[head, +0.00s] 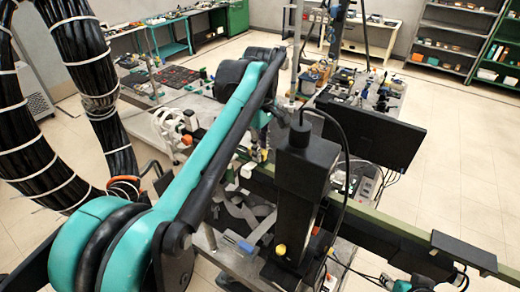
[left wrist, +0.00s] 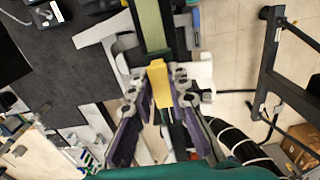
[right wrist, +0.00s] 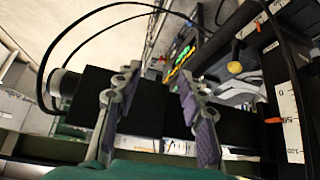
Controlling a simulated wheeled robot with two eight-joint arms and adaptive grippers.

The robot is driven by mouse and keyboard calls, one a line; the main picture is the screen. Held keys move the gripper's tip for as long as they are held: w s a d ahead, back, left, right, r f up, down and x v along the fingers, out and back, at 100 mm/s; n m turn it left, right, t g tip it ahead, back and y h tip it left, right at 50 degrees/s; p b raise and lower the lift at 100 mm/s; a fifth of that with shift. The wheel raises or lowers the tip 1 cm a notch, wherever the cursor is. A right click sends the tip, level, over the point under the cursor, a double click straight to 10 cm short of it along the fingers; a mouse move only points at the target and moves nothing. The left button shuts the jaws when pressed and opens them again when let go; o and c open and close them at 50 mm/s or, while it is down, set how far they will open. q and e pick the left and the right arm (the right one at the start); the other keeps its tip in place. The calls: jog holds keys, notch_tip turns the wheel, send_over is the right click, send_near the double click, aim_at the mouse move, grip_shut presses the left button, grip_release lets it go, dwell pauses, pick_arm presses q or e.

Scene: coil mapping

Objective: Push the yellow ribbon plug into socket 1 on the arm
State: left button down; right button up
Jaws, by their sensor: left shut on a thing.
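The yellow plug (left wrist: 160,84) sits between the fingertips of my left gripper (left wrist: 161,86) in the left wrist view. That gripper is shut on it, with one purple-padded finger on each side. The plug lies in line with the end of an olive-green beam (left wrist: 150,25); I cannot tell whether they touch. In the head view my left gripper (head: 249,160) is small and partly hidden near the beam's left part. My right gripper (right wrist: 158,85) is open and empty, its fingers apart before a black block. I cannot make out socket 1 or its number.
The olive beam (head: 385,226) runs to the lower right in the head view. A tall black column (head: 299,195) stands before it, and a dark monitor (head: 371,137) stands behind. In the right wrist view are a yellow knob (right wrist: 235,67) and a white scale (right wrist: 289,120). Cables hang nearby.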

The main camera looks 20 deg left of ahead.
pick_arm(q)
jog(key=c, duration=1.4)
grip_release()
notch_tip(320, 180, up, 12)
jog(key=shift+f, duration=0.1)
